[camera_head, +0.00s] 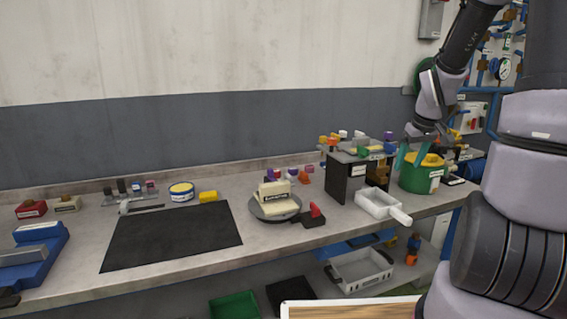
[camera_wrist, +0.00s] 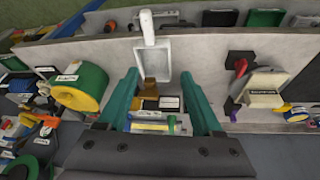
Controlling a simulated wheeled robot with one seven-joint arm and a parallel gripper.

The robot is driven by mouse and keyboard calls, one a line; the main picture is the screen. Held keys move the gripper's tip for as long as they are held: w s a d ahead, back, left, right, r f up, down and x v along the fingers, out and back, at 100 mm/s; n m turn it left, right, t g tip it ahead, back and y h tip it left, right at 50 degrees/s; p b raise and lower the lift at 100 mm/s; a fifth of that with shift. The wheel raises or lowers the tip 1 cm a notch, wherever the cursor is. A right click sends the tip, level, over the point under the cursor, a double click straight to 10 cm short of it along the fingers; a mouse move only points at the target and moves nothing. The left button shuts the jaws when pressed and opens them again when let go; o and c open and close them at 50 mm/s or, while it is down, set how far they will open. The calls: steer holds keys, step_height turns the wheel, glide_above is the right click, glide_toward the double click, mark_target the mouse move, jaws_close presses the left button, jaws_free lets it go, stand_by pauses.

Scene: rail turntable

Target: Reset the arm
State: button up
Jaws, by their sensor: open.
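My gripper (camera_wrist: 166,100) has two teal fingers. In the wrist view they stand wide apart with nothing held between them. Beyond the gap lie a brown block (camera_wrist: 151,88), a small labelled dark block (camera_wrist: 169,103) and a pale object with a yellow strip (camera_wrist: 150,127). In the head view my arm comes down from the upper right. My gripper (camera_head: 408,157) hangs at the right part of the bench, beside the green drum with a yellow top (camera_head: 420,181). The far finger is partly hidden there.
The workbench (camera_head: 200,258) runs along the wall. A white handled tray (camera_head: 379,203), a dark stand (camera_head: 346,182) and a round turntable (camera_head: 276,211) with a cream block (camera_head: 274,193) are nearby. A black mat (camera_head: 172,236) lies clear at left. Bins (camera_head: 362,272) sit on the lower shelf.

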steer(key=s+a+r+m+t+y, duration=0.1)
steer(key=s+a+r+m, duration=0.2)
steer(key=s+a+r, duration=0.3)
steer(key=s+a+r+m+t+y, duration=0.1)
steer(key=s+a+r+m, duration=0.2)
steer(key=s+r, duration=0.9)
steer(key=s+a, duration=0.1)
steer(key=a, duration=0.2)
steer(key=shift+s+r+t, duration=0.35)
steer(key=shift+t, duration=0.05)
stand_by(1.2)
